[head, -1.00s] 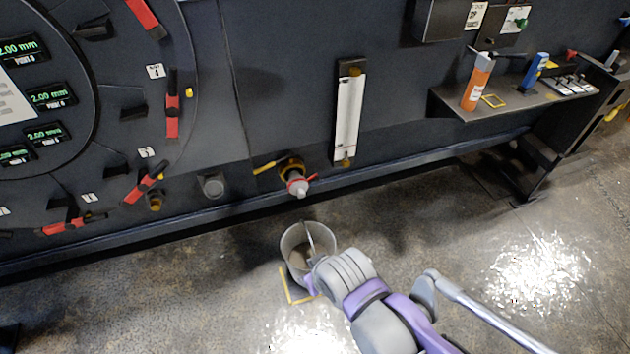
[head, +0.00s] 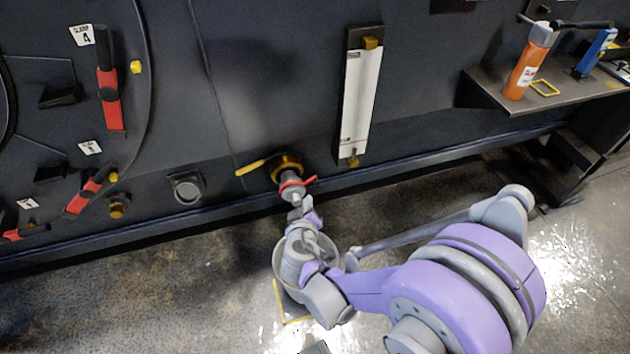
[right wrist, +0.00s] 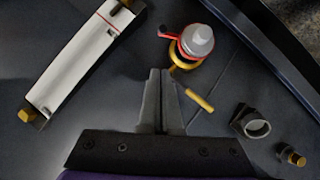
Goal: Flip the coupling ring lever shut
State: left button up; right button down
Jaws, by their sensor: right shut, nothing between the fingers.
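The grey coupling (head: 297,194) sticks out low on the dark machine wall, with a red ring around it. A red lever (head: 312,180) points out to its right in the head view. In the right wrist view the grey coupling end (right wrist: 200,38) faces the camera, and the red lever (right wrist: 166,33) points left from the ring. My right gripper (head: 297,208) is just below the coupling in the head view, overlapping its lower end. In the right wrist view my right gripper (right wrist: 160,73) is shut and empty, below the lever. Contact cannot be told. My left gripper is not in view.
A yellow handle (head: 251,168) sits left of the coupling. A bucket (head: 281,268) stands on the floor below, partly hidden by my arm. A white gauge panel (head: 354,95) is on the wall to the right, and a shelf (head: 490,88) holds an orange bottle (head: 528,68).

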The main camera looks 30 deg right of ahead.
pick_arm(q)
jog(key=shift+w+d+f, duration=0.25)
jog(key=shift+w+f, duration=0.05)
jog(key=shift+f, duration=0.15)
pick_arm(e)
jog(key=shift+w+d+f+t, duration=0.1)
jog(key=shift+w+f+t, duration=0.2)
jog(key=shift+w+f, duration=0.25)
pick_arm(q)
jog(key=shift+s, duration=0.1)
pick_arm(e)
jog(key=shift+r, duration=0.1)
jog(key=b, duration=0.2)
send_near(314, 178)
jog(key=w+r, duration=0.1)
jog(key=w, duration=0.2)
jog(key=d+f, duration=0.1)
jog(key=d+f+b, duration=0.1)
jog(key=shift+w+d+f, duration=0.2)
jog(key=shift+w+f, duration=0.05)
jog(key=shift+f, duration=0.15)
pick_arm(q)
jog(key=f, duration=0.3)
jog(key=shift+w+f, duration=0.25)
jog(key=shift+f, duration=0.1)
